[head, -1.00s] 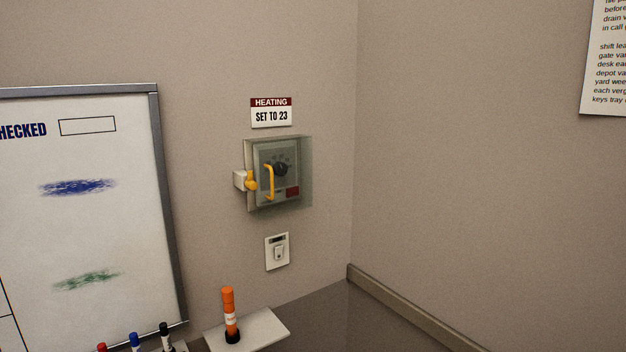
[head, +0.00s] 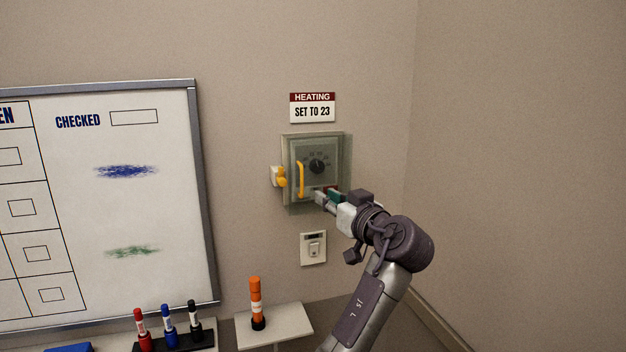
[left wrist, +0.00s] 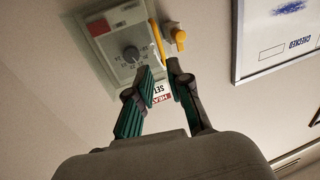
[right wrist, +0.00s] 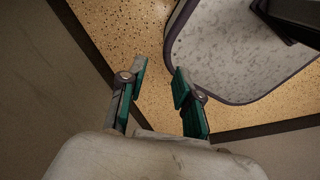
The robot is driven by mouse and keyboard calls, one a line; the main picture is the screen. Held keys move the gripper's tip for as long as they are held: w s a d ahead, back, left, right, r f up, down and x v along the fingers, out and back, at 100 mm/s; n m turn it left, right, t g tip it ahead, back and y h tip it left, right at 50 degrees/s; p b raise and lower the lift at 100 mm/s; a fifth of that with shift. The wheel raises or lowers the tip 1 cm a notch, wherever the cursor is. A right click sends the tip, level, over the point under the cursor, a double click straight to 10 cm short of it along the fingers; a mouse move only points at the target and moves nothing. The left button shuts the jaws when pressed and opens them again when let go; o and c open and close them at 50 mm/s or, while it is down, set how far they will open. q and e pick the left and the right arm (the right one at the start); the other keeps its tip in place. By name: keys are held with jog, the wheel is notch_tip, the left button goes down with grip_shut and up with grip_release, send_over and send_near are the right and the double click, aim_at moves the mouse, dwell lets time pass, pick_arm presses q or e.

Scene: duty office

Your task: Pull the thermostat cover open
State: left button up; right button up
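The thermostat cover (head: 344,160) is a clear greenish box on the wall, and it looks closed over the thermostat. A yellow upright handle (head: 301,180) is on its left part; it shows in the left wrist view (left wrist: 158,42). A yellow latch (head: 281,177) on a white block sits at the cover's left edge. The thermostat's black dial (head: 317,166) shows through the cover. My left gripper (head: 326,195) is open and empty in front of the cover's lower right, right of the handle. My right gripper (right wrist: 160,69) is open and empty, away from the wall, over the floor.
A "SET TO 23" sign (head: 313,108) is above and a white wall switch (head: 313,248) below the thermostat. A whiteboard (head: 150,220) hangs at left, with several markers below. The right wall is clear.

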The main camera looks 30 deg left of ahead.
aim_at(302, 183)
pick_arm(q)
jog(key=p+x, duration=0.5)
jog(key=x, duration=0.7)
jog(key=shift+a+f, duration=0.1)
jog(key=shift+a, duration=0.1)
jog(key=shift+w, duration=0.1)
jog(key=shift+d, duration=0.1)
grip_shut()
